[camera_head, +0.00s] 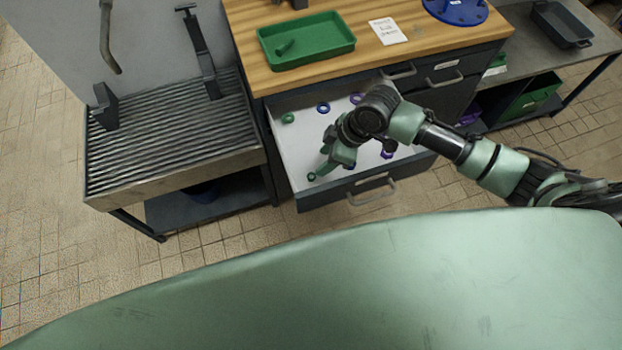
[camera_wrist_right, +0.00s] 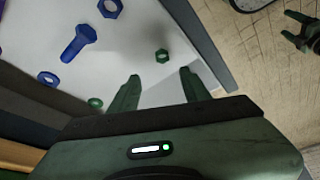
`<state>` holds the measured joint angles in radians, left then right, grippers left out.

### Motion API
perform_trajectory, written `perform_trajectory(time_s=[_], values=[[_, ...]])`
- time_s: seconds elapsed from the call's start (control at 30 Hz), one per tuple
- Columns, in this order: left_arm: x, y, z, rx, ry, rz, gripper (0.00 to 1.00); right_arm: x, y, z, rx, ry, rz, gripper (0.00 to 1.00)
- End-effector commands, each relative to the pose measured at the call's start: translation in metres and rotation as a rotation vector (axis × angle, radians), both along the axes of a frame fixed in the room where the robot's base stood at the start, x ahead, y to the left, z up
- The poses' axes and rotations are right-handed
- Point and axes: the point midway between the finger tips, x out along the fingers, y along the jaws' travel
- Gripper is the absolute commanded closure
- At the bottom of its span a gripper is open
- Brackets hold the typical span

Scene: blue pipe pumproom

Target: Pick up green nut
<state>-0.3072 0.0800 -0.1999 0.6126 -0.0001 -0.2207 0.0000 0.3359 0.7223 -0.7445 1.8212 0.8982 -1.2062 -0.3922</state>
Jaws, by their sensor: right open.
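A small dark green hex nut (camera_head: 311,176) lies near the front left corner of the open drawer. In the right wrist view the green nut (camera_wrist_right: 162,56) lies flat on the pale drawer floor, just beyond and between my fingertips. My right gripper (camera_head: 325,168) reaches down into the drawer beside this nut. In the wrist view its jaws (camera_wrist_right: 160,75) are apart with nothing between them. A second green ring-shaped part (camera_head: 288,118), nut or washer unclear, lies at the drawer's back left. A green claw-like part, apparently my left gripper (camera_wrist_right: 301,32), shows at the wrist view's upper right.
The drawer (camera_head: 280,153) also holds a blue bolt (camera_wrist_right: 78,44), a blue nut (camera_wrist_right: 110,8), a blue ring (camera_wrist_right: 48,78) and purple parts. Its walls stand close to my right gripper. A green tray (camera_head: 337,50) sits on the wooden worktop above. A ridged bench (camera_head: 160,140) stands left.

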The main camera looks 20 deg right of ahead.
Motion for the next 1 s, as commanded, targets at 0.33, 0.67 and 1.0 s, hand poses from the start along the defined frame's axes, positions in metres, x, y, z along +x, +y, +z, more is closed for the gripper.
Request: perform_trajectory(time_s=[0.33,0.67,1.0], values=[[0.012,-0.002,0.001,-0.003,-0.018,0.000,0.27,0.004,0.011,-0.032,0.001,0.002,-0.001,0.53],[0.012,-0.002,0.007,-0.003,-0.019,0.000,0.27,0.006,0.024,-0.074,0.000,0.000,0.000,0.53],[0.011,-0.001,0.006,-0.003,-0.017,0.000,0.27,0.007,0.025,-0.077,-0.001,-0.001,0.001,0.69]])
